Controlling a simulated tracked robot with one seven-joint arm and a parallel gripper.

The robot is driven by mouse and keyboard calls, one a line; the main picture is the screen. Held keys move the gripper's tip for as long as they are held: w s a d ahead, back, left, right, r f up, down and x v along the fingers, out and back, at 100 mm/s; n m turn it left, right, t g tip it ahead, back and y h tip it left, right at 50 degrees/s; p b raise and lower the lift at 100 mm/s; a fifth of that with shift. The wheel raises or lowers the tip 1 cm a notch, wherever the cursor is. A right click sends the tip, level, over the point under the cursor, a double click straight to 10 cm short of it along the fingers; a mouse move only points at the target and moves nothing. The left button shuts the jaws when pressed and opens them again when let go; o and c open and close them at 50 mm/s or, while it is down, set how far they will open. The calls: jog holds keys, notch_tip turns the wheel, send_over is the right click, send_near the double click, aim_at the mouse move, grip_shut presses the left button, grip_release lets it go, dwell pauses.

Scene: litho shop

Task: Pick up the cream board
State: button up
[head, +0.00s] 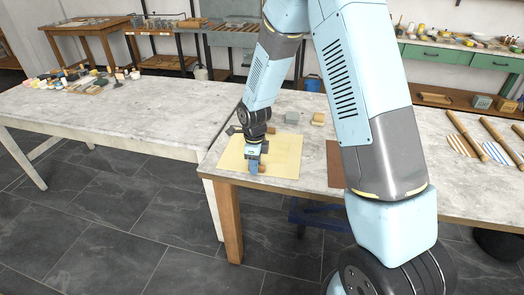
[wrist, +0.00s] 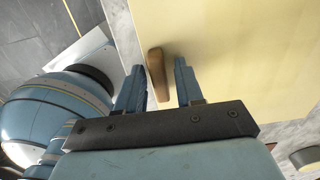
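The cream board (head: 284,158) lies flat on the marble-topped table, close to its front left corner. It fills the upper right of the wrist view (wrist: 245,60). A brown wooden handle-like piece (wrist: 157,75) stands at the board's edge and shows small in the head view (head: 262,168). My gripper (head: 253,168) is over the board's front left part.
A grey block (head: 292,116) and a tan wooden block (head: 318,118) sit behind the board. A brown sheet (head: 335,160) lies to its right, partly behind my arm. Wooden rollers (head: 465,134) lie farther right. The left table (head: 110,115) has a wide clear top.

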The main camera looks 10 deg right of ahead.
grip_shut()
jog(key=shift+r, duration=0.1)
